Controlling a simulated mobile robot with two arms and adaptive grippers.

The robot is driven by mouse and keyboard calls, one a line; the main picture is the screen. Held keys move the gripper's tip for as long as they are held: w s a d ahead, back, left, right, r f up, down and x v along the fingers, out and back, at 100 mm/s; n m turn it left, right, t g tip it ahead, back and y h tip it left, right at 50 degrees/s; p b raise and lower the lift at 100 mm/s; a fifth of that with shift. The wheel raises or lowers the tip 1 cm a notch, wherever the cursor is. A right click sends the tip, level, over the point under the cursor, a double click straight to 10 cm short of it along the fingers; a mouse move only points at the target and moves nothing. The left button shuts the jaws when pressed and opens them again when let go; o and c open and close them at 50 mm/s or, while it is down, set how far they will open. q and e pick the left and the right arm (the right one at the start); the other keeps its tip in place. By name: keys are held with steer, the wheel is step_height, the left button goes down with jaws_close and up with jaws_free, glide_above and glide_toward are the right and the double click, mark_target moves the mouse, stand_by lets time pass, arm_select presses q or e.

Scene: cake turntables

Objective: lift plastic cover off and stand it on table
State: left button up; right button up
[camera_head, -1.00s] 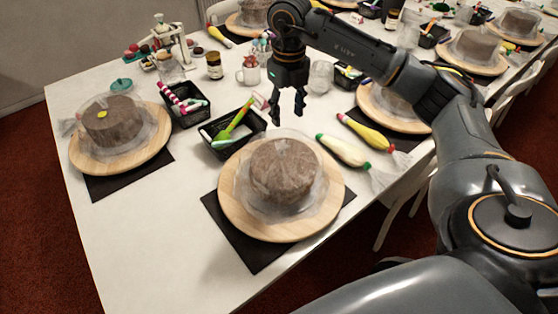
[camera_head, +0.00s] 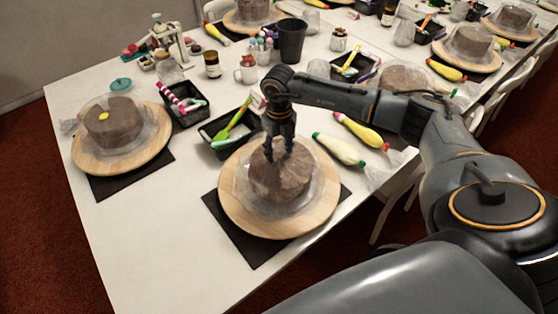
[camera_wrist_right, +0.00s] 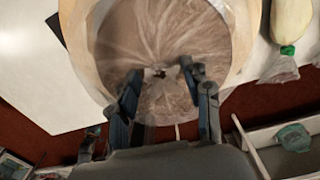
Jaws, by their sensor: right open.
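A brown cake under a clear plastic cover (camera_head: 279,180) stands on a round wooden turntable (camera_head: 245,218) on a black mat. In the right wrist view the cover (camera_wrist_right: 150,30) shows creases that run together at a small point near its middle. My right gripper (camera_head: 279,160) is over the top of this cover, fingers pointing down. In the wrist view its fingers (camera_wrist_right: 165,92) are apart, one on each side of that point. I cannot tell whether the fingertips touch the plastic. My left gripper is not in view.
A black tray with a green-handled tool (camera_head: 228,130) stands just behind the turntable. Piping bags (camera_head: 340,150) lie to its right. Another covered cake (camera_head: 112,125) is at the left. The white table (camera_head: 150,235) is bare at the front left.

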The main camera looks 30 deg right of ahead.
jaws_close()
stand_by(0.3)
steer(key=shift+r+b, duration=0.3)
steer(key=shift+r, duration=0.25)
step_height(320, 180, up, 8)
steer(key=shift+f+b, duration=0.15)
steer(key=shift+b, duration=0.95)
step_height(320, 180, up, 13)
steer(key=p, duration=0.8)
steer(key=shift+r, duration=0.2)
